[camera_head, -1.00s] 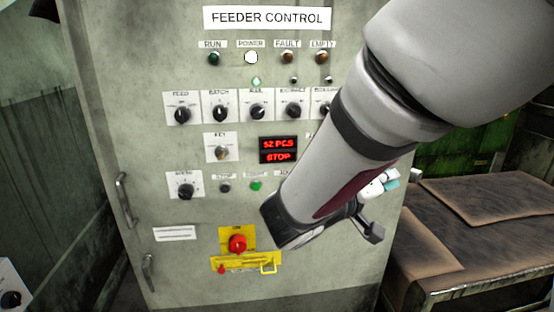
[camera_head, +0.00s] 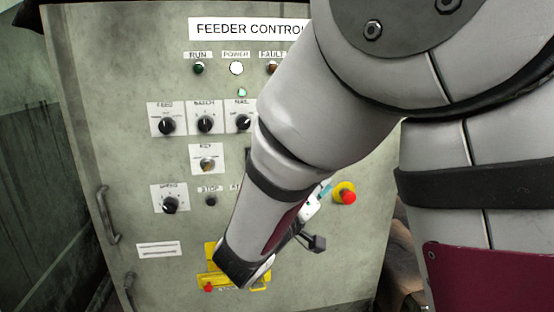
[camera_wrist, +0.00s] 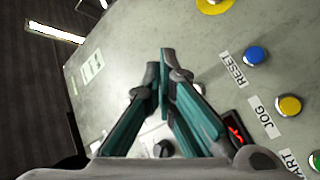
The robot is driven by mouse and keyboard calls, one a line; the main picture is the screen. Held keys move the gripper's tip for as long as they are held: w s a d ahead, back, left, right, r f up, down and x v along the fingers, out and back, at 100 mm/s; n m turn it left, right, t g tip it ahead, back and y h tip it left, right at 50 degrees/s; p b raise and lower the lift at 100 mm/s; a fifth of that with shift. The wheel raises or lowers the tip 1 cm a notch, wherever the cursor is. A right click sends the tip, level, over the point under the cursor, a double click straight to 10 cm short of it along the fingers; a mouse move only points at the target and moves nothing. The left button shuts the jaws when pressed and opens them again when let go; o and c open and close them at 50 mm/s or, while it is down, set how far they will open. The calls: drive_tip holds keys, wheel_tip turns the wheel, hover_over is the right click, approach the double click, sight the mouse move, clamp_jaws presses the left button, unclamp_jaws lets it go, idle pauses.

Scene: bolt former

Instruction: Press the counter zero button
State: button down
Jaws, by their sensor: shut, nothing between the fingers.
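My gripper (camera_wrist: 168,55) is shut and empty, its teal fingers together in front of the grey control panel (camera_wrist: 125,30) in the wrist view. In the head view only a little of my gripper (camera_head: 322,192) shows past my arm. No button labelled counter zero can be read in either view. A small pale round part (camera_wrist: 186,75) shows just beside the fingertips; I cannot tell what it is or whether they touch.
Blue RESET (camera_wrist: 255,55), yellow JOG (camera_wrist: 289,105) and green START (camera_wrist: 315,160) buttons line the right in the wrist view. A red mushroom button (camera_head: 344,193) stands right of my gripper. Knobs (camera_head: 205,124) and a door handle (camera_head: 107,215) protrude from the panel.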

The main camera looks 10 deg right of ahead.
drive_tip(key=w, duration=0.8)
drive_tip(key=shift+w+b, duration=0.8)
drive_tip(key=shift+b, duration=0.35)
idle(1.8)
drive_tip(key=shift+s, duration=0.15)
drive_tip(key=shift+s+b, duration=0.55)
drive_tip(key=shift+s, duration=0.15)
drive_tip(key=shift+s, duration=0.1)
drive_tip(key=shift+s+b, duration=1.15)
drive_tip(key=shift+s, duration=1.3)
drive_tip(key=shift+d, duration=0.15)
